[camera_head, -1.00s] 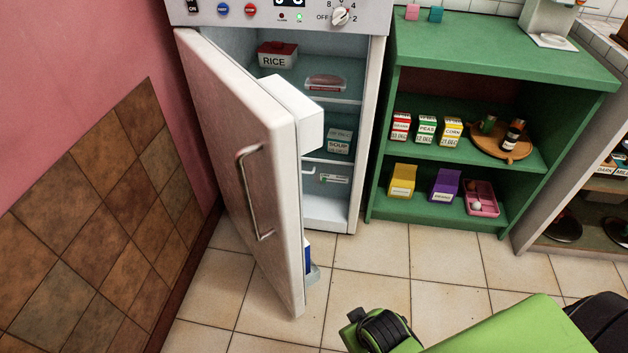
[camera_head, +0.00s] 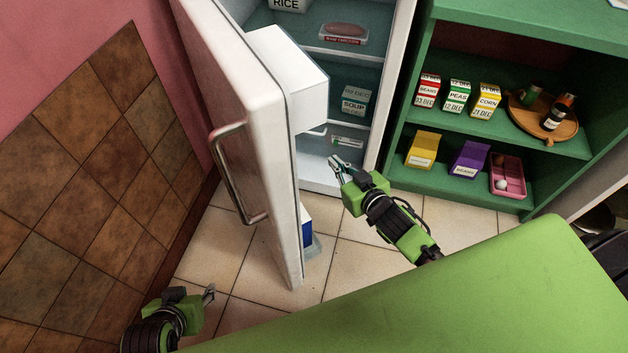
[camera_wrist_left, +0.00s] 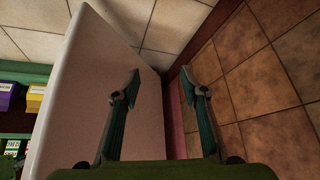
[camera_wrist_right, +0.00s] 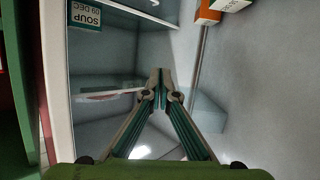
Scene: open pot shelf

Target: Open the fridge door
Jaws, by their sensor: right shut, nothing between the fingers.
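The fridge door (camera_head: 262,130) stands ajar, swung out to the left, its metal handle (camera_head: 237,175) on the outer face. The open fridge (camera_head: 352,75) shows shelves with food inside. My right gripper (camera_head: 338,163) is shut and empty, in the opening on the inner side of the door; the right wrist view shows its closed fingertips (camera_wrist_right: 160,72) in front of the fridge interior. My left gripper (camera_head: 210,292) is low on the outer side of the door, apart from the handle. In the left wrist view its fingers (camera_wrist_left: 160,82) are spread and empty, with the door's outer face (camera_wrist_left: 95,90) beside them.
A brown tiled wall (camera_head: 85,180) stands close on the left. A green shelf (camera_head: 480,185) with cartons, a round wooden board (camera_head: 545,122) and a pink tray (camera_head: 507,175) stands right of the fridge. Floor tiles (camera_head: 350,265) between are clear.

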